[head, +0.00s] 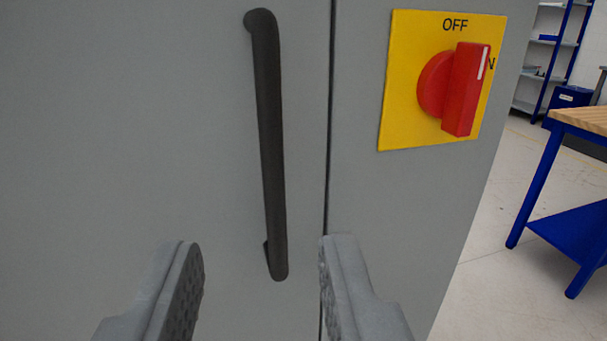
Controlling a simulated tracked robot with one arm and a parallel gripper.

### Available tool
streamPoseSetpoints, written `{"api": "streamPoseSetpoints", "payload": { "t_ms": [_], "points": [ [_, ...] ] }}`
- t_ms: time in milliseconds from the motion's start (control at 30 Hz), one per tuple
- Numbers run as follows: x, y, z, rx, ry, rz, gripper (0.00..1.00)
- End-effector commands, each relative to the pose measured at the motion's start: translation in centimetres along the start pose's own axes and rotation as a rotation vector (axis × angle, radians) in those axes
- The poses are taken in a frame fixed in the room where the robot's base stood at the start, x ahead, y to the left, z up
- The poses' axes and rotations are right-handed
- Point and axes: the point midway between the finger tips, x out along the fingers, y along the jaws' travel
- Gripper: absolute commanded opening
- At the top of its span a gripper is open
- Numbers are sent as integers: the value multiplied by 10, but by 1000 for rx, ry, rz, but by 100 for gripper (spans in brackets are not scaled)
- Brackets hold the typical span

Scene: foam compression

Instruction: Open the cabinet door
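The grey cabinet door (130,120) fills the left of the head view and is shut. A narrow dark seam runs down its right edge. A long black handle (270,150) stands nearly upright on the door, left of the seam. My gripper (262,245) is open at the bottom of the view, with one finger on each side of the handle's lower end. No finger visibly touches the handle. How far the fingertips are from the door is hard to tell.
A red rotary switch (462,90) on a yellow plate (400,120) sits on the cabinet right of the seam. To the right are a blue workbench (540,185) with a wooden top and blue shelving (560,60). Pale floor (480,270) lies open beside the cabinet.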

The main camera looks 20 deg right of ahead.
Motion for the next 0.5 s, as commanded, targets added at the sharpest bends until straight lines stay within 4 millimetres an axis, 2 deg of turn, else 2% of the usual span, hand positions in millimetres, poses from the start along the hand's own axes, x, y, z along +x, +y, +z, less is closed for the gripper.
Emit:
{"api": "streamPoseSetpoints", "payload": {
  "t_ms": [167,500],
  "points": [
    [6,1,2,-7,8,5,32],
    [51,2,1,-4,8,4,32]
  ]
}}
